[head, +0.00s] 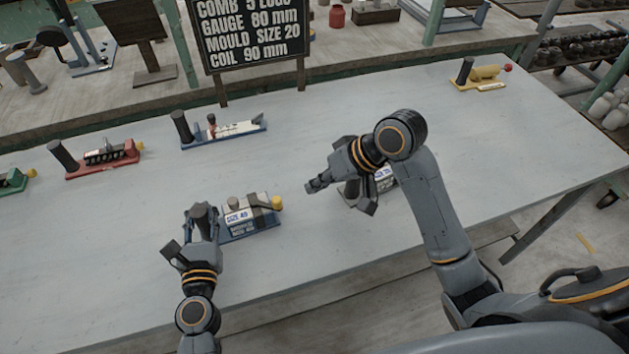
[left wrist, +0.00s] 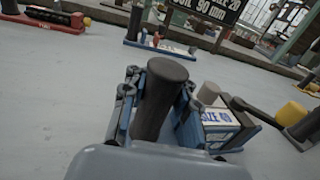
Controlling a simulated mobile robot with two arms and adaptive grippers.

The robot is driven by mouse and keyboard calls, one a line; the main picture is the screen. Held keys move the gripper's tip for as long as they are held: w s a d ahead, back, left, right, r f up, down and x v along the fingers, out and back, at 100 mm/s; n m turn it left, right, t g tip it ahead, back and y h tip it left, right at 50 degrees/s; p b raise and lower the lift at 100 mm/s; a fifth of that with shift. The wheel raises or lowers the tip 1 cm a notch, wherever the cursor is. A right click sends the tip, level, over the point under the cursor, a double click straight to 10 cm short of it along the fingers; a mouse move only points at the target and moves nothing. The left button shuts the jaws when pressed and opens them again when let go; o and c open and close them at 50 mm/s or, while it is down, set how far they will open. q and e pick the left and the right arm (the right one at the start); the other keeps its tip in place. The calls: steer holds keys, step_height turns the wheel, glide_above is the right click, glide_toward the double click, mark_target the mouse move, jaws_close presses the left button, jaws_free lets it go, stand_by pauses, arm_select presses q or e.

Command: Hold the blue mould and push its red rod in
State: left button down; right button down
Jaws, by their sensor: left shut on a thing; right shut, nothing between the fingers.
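The blue mould (head: 238,222) beside my left gripper has a blue base, a white label reading SIZE 40 and a dark upright handle. The rod end at its right is a yellow knob (head: 277,203), not red. My left gripper (head: 201,214) is shut on the dark handle; the left wrist view shows the fingers on both sides of the handle (left wrist: 160,97). The yellow knob (left wrist: 291,113) is at the right there. My right gripper (head: 315,186) is shut and empty, above the table right of the yellow knob and apart from it.
Another labelled mould (head: 384,180) is partly hidden behind my right gripper. Further back stand a blue-based tool (head: 235,130) with a small red part, a red one (head: 100,160) and a yellow one (head: 483,77) with a red knob. A sign (head: 250,35) says MOULD SIZE 20.

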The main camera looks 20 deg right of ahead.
arm_select(q)
steer(key=c, duration=1.2)
jaws_free()
steer(key=shift+f, duration=0.3)
steer(key=shift+o, duration=1.3)
steer(key=shift+r, duration=0.15)
steer(key=shift+s, duration=0.1)
